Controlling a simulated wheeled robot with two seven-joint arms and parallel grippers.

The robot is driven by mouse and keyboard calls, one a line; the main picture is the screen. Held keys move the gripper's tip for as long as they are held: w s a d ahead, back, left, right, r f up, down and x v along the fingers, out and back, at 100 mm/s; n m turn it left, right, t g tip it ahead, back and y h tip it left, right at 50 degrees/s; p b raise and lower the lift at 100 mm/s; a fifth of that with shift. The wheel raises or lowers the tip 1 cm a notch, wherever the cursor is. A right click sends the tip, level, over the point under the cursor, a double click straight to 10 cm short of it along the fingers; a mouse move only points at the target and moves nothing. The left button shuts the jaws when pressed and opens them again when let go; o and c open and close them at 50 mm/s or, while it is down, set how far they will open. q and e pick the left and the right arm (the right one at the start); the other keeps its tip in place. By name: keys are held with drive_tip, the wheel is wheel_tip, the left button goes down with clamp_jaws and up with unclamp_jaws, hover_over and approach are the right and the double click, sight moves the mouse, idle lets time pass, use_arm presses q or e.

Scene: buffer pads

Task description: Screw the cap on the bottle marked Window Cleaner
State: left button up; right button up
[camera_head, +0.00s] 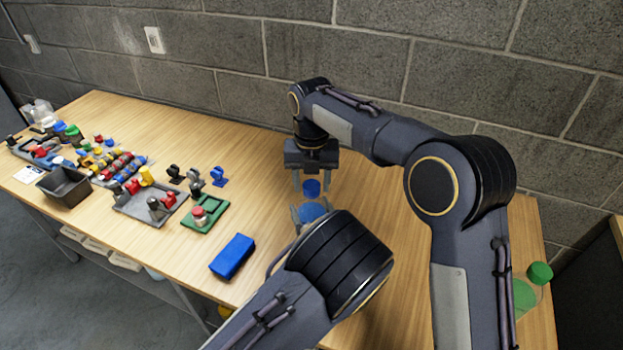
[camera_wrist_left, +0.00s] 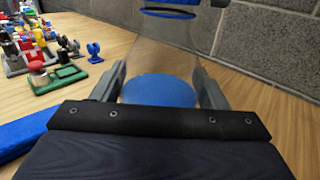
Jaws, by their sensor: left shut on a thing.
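A clear bottle with blue liquid (camera_head: 312,211) stands upright near the middle of the table, partly hidden by my left arm. Its blue liquid (camera_wrist_left: 158,90) fills the low part in the left wrist view. No label is readable. My left gripper (camera_head: 308,213) is shut on the bottle, one finger on each side. A blue cap (camera_head: 311,187) is over the bottle's top; its rim (camera_wrist_left: 168,13) shows in the left wrist view. I cannot tell whether it is seated. My right gripper (camera_head: 311,184) points down above, its fingers open around the cap with small gaps.
A blue box (camera_head: 232,256) lies left of the bottle. A green tray with a red-topped part (camera_head: 201,215), grey trays of coloured parts and a dark bin (camera_head: 65,186) are farther left. A green-capped bottle (camera_head: 538,275) stands at the right. The wall is behind.

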drive_tip(key=c, duration=0.8)
drive_tip(key=m, duration=0.3)
drive_tip(key=shift+m, duration=0.4)
drive_tip(key=m, duration=3.2)
drive_tip(key=o, duration=1.1)
drive_tip(key=shift+f, duration=0.1)
